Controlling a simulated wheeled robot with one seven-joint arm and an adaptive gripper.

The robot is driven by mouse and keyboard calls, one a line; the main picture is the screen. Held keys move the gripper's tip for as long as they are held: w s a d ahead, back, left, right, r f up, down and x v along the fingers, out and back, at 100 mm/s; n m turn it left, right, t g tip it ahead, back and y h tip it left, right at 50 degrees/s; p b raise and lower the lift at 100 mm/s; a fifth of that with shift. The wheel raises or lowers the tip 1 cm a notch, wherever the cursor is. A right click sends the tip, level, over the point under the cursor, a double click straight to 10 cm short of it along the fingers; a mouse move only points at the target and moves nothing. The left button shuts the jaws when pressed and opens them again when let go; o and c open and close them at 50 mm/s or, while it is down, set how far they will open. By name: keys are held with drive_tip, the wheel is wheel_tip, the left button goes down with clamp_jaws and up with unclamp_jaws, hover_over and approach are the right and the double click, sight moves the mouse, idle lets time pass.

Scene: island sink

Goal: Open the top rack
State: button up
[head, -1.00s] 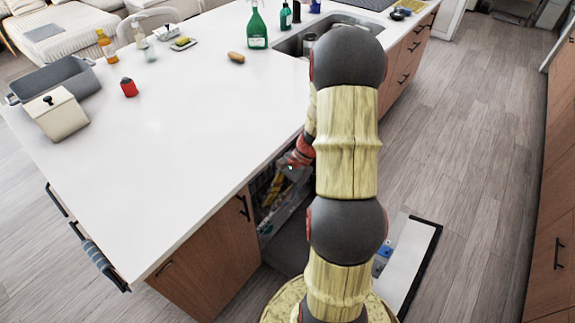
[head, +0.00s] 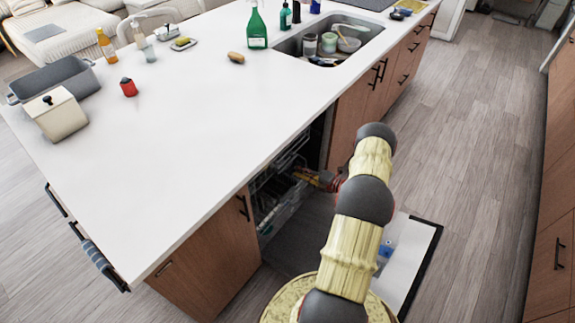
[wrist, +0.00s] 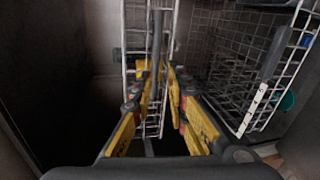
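The dishwasher under the island counter stands open, its door (head: 410,255) folded down to the floor. The top rack (head: 287,163) is a wire basket inside the dishwasher opening, partly hidden by the counter edge. My gripper (head: 300,175) is at the opening, close to the front of the racks. In the wrist view, the yellow fingers of my gripper (wrist: 158,72) point at a narrow wire rack section (wrist: 150,45). A gap shows between the fingertips, with a grey bar and white wires in line with it. I cannot tell whether they touch the wires.
Another wire basket (wrist: 236,55) lies to the right in the wrist view. A blue item (head: 386,250) is on the lowered door. The white counter (head: 190,130) overhangs the dishwasher. Wooden cabinets flank it; the floor to the right is clear.

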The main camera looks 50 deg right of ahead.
sight(288, 163)
drive_tip(key=shift+m, duration=0.8)
drive_tip(key=shift+d+r+b+x, duration=0.15)
drive_tip(key=shift+b+x, duration=0.3)
drive_tip(key=shift+x, duration=0.85)
drive_tip(key=shift+d+r+b+x, duration=0.1)
drive_tip(key=shift+b+x, duration=0.3)
drive_tip(key=shift+x, duration=0.95)
drive_tip(key=shift+d+r+b+x, duration=0.15)
drive_tip(key=shift+b+x, duration=0.3)
drive_tip(key=shift+x, duration=0.85)
drive_tip(key=shift+w, duration=0.1)
drive_tip(key=shift+c, duration=0.4)
clamp_jaws()
drive_tip(key=shift+f, duration=0.1)
